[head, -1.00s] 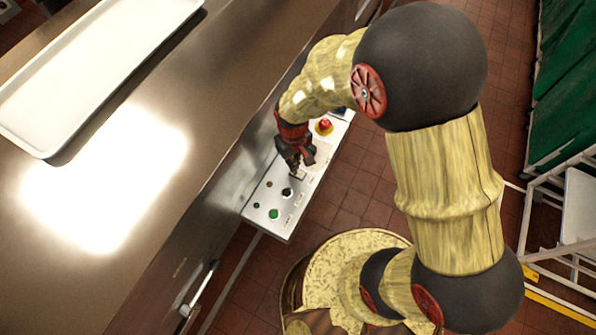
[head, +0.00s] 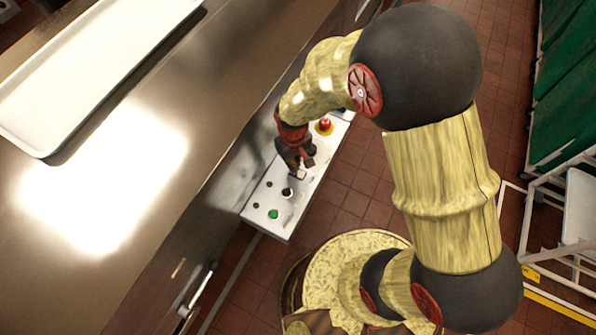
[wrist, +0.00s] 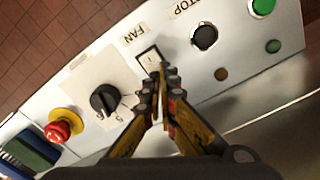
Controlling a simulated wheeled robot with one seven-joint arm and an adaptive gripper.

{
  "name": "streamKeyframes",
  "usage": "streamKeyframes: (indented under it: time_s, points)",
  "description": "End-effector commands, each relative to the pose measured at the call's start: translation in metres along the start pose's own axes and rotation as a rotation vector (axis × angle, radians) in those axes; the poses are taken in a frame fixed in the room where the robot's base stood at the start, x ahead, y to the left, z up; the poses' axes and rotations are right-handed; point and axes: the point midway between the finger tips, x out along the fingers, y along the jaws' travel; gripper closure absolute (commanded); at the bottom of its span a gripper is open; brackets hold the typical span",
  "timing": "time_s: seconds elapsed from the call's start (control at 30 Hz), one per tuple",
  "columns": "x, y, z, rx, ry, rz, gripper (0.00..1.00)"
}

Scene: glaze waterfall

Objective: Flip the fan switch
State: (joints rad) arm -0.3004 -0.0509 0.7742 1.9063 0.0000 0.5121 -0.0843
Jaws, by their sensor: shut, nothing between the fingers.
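The fan switch (wrist: 149,58) is a small rocker in a black frame on a pale control panel, beside the label FAN. In the wrist view my gripper (wrist: 158,75) is shut and empty, with its fingertips at the lower edge of the switch. I cannot tell for sure whether they touch it. In the head view my gripper (head: 300,170) is over the middle of the panel (head: 262,223), and the switch shows as a small pale patch (head: 300,173) by the fingertips.
A black rotary knob (wrist: 105,101) and a red button on a yellow base (wrist: 58,130) lie to one side of the switch. A black button (wrist: 204,37) and a green button (wrist: 263,7) lie to the other. A white tray (head: 75,75) is on the steel counter.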

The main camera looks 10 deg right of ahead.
Motion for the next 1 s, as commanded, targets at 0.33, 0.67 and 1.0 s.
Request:
streamKeyframes:
  time_s: [0.33, 0.67, 1.0]
  points:
    - [0.005, 0.000, 0.000, 0.000, 0.000, 0.000, 1.00]
    - [0.009, 0.000, 0.000, 0.000, 0.000, 0.000, 1.00]
    - [-0.009, 0.000, 0.000, 0.000, 0.000, 0.000, 1.00]
